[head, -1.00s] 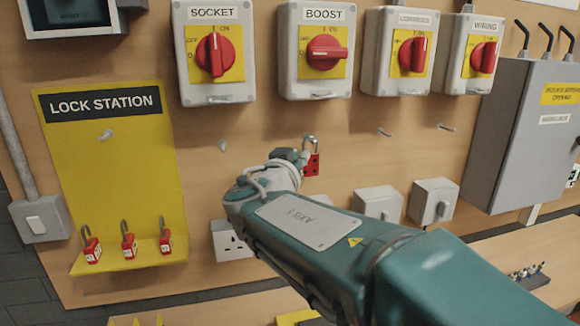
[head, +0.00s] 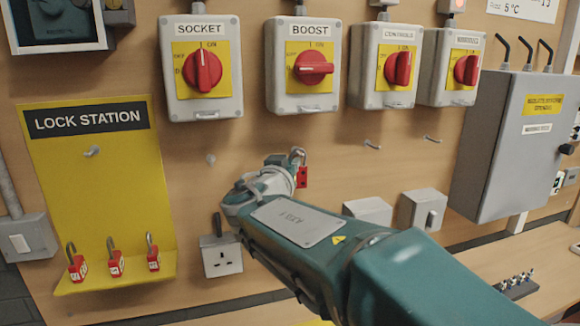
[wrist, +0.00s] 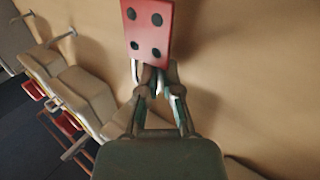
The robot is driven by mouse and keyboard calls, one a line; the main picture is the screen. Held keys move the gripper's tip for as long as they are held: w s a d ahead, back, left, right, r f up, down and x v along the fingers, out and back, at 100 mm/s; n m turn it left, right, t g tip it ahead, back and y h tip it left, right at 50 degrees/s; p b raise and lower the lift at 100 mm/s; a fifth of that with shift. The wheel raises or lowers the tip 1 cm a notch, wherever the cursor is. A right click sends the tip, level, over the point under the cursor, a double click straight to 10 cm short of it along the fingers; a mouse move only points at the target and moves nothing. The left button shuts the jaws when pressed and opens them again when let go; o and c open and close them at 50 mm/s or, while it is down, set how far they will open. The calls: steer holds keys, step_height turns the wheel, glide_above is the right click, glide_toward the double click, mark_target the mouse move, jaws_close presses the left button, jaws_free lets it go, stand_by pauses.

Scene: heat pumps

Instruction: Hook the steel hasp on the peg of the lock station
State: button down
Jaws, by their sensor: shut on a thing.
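The steel hasp (head: 302,177) has a red body with a steel hook on top. It also shows in the wrist view (wrist: 147,30) as a red plate with four dark holes. My gripper (wrist: 157,74) is shut on the hasp and holds it in front of the wooden board, below the BOOST switch. The yellow lock station (head: 105,200) is at the left, with a bare peg (head: 92,151) under its label. The hasp is well to the right of this peg and apart from it.
Several red padlocks (head: 116,262) stand on the lock station's ledge. Isolator switches (head: 202,70) line the board's top, with pegs (head: 210,159) below.

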steer(key=shift+r, duration=0.5)
steer(key=shift+s, duration=0.1)
steer(key=s, duration=0.2)
steer(key=s+d, duration=0.1)
steer(key=shift+r, duration=0.4)
stand_by(0.4)
steer(key=shift+s+f, duration=0.1)
steer(key=shift+s+d+f, duration=0.1)
steer(key=shift+s+d, duration=0.2)
steer(key=shift+s, duration=0.6)
steer(key=shift+s+d+f, duration=0.1)
steer(key=shift+s+d, duration=0.2)
steer(key=shift+s, duration=0.55)
steer(key=shift+s+d+f, duration=0.1)
steer(key=shift+s+d, duration=0.2)
steer(key=shift+s, duration=0.6)
